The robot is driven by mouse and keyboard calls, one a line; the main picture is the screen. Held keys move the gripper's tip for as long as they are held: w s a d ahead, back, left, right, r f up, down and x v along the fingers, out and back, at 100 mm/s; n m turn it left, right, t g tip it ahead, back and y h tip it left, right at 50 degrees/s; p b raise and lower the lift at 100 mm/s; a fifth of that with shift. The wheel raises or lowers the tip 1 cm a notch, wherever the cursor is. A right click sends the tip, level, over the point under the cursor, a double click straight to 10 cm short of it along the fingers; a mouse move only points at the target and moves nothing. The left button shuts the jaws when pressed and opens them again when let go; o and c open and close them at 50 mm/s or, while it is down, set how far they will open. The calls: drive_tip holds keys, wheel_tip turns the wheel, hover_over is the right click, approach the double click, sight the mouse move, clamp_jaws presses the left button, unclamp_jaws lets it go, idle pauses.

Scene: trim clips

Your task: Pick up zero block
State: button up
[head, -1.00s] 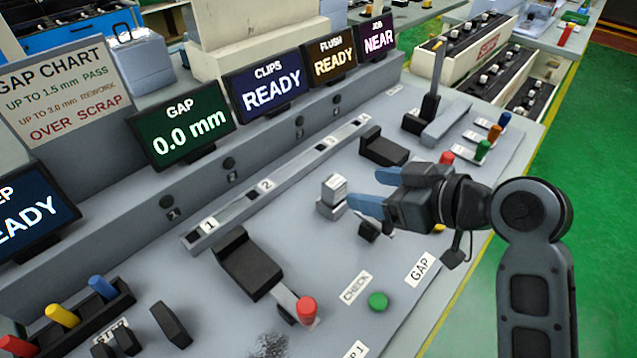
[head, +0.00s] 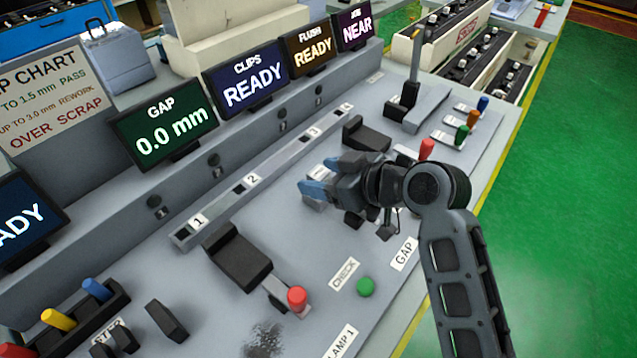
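A small silvery block (head: 322,174), which I take to be the zero block, is on the grey console panel, mostly hidden by my gripper. My gripper (head: 318,178) reaches it from the right, with its blue fingers spread apart, one on the near side and one on the far side of the block. I cannot see whether the fingers touch it. A pale lower piece (head: 314,204) shows just under the near finger. The GAP screen (head: 164,122) reads 0.0 mm.
A numbered rail (head: 265,172) runs behind the block. A black clamp (head: 238,257) with a red-knobbed lever (head: 297,298) stands at the front left, another black clamp (head: 366,134) behind my gripper. A green button (head: 366,286) sits in front. The panel between is clear.

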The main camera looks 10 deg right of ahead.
clamp_jaws()
idle(0.4)
drive_tip(key=shift+r, duration=0.1)
